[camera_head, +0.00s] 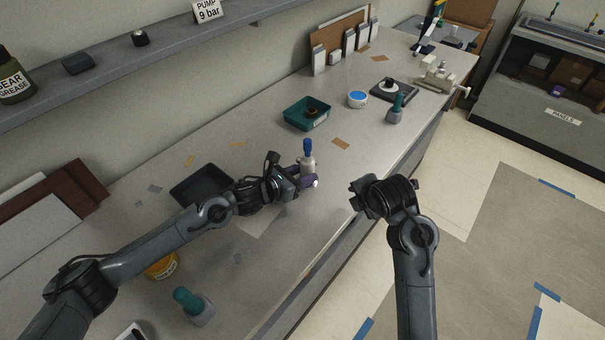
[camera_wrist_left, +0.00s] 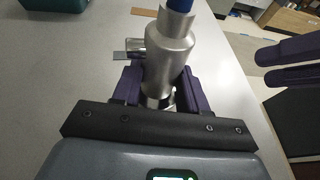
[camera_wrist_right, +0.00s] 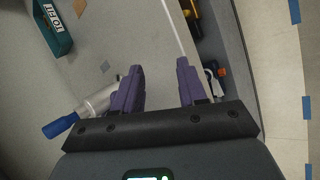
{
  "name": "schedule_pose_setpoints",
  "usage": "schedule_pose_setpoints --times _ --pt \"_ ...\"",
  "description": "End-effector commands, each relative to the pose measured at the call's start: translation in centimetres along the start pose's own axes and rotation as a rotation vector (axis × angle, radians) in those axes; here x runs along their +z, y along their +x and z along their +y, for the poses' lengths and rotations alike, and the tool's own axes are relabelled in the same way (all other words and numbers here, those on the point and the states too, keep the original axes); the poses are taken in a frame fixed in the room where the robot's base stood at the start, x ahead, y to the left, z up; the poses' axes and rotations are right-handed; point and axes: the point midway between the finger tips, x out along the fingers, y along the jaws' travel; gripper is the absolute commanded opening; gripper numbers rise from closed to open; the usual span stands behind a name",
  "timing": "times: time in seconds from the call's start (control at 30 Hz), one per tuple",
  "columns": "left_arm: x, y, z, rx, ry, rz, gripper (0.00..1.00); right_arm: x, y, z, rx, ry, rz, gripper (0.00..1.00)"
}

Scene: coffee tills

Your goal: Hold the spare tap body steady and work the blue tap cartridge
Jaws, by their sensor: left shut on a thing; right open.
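The spare tap body (camera_head: 307,165) is a silvery metal cylinder standing upright on the bench near its front edge. The blue tap cartridge (camera_head: 307,148) sticks out of its top. My left gripper (camera_head: 302,182) is shut on the tap body from the left; in the left wrist view its purple fingers lie on both sides of the metal body (camera_wrist_left: 168,62). My right gripper (camera_head: 358,192) is open and empty, to the right of the tap body and apart from it. In the right wrist view the tap body (camera_wrist_right: 97,104) and blue cartridge (camera_wrist_right: 60,126) lie left of the open fingers (camera_wrist_right: 157,90).
A teal tray (camera_head: 307,116) with a dark part inside stands behind the tap body. A dark empty tray (camera_head: 201,187) is beside my left arm. A blue-topped tub (camera_head: 357,99) and a teal-capped bottle (camera_head: 395,110) stand farther right. The bench front edge runs close by.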

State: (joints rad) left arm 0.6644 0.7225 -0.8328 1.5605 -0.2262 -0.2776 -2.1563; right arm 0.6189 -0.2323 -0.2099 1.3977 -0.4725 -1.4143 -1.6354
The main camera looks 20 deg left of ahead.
Motion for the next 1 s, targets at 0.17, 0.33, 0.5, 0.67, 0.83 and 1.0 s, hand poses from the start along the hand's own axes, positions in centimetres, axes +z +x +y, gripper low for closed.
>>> schedule_pose_setpoints --times 0.17,0.33,0.5,0.67,0.83,1.0 --pt "-0.9 0.0 0.1 0.003 0.000 0.017 0.00 -0.5 -2.2 8.4 0.049 -0.410 0.001 0.41" --pt "-0.9 0.0 0.1 0.003 0.000 0.018 0.00 -2.1 -4.5 14.0 0.063 -0.751 -0.008 0.41" --pt "-0.9 0.1 0.1 0.003 0.000 0.018 0.00 -4.8 -6.1 16.6 -0.006 -1.012 -0.021 0.41" --pt "-0.9 0.0 0.1 0.003 0.001 0.018 0.00 -6.2 -6.8 17.7 -0.056 -1.146 -0.032 0.41" --pt "-0.9 0.0 0.1 0.003 0.001 0.018 0.00 -6.5 -6.1 17.9 -0.074 -1.185 -0.032 0.41" --pt "-0.9 0.0 0.1 0.003 0.001 0.018 0.00 -6.3 -4.5 17.8 -0.075 -1.184 -0.035 0.41"
